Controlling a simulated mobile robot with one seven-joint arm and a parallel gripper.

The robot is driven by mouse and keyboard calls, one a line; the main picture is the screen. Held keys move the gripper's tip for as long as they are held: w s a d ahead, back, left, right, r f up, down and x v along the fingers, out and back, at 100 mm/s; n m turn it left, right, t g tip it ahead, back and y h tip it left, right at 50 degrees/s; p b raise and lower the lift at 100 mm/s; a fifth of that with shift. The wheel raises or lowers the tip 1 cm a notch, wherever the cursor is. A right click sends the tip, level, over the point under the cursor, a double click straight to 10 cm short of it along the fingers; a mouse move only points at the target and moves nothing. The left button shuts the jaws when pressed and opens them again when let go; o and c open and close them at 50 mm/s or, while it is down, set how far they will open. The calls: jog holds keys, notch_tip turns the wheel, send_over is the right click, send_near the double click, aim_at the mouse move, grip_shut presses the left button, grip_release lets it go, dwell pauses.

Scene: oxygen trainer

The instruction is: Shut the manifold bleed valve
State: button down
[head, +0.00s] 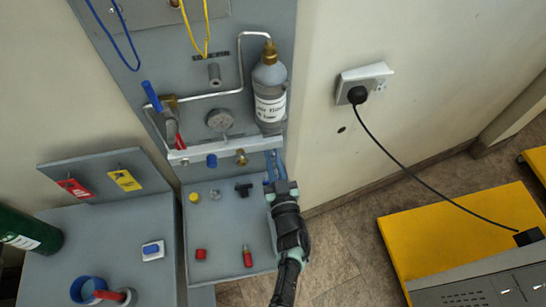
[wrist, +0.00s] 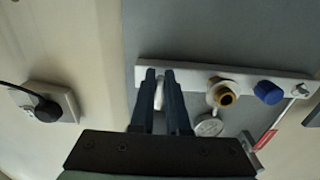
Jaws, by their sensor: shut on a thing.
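The pale manifold bar (head: 225,150) runs across the grey wall panel. It also shows in the wrist view (wrist: 200,76), seen the other way up. A brass fitting (head: 241,157) and a blue cap (head: 211,161) sit along it. My gripper (head: 273,160) is at the bar's right end, its blue fingers pointing at the bar. In the wrist view, the fingers (wrist: 160,75) are close together, with a small pale part (wrist: 160,95) between them. My gripper is shut on this part, which appears to be the manifold bleed valve. The fingers hide most of it, so its handle position cannot be told.
A labelled bottle (head: 270,95) and a gauge (head: 219,119) are above the bar. A blue lever (head: 152,97) and a red lever (head: 180,141) are left. Loose small parts lie on the grey tray (head: 225,225) below. A socket (head: 365,87) with a black cable is right.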

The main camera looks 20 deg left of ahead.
jog(key=c, duration=0.9)
grip_release()
jog(key=p+v, duration=0.3)
jog(key=v, duration=1)
jog(key=shift+w, duration=0.1)
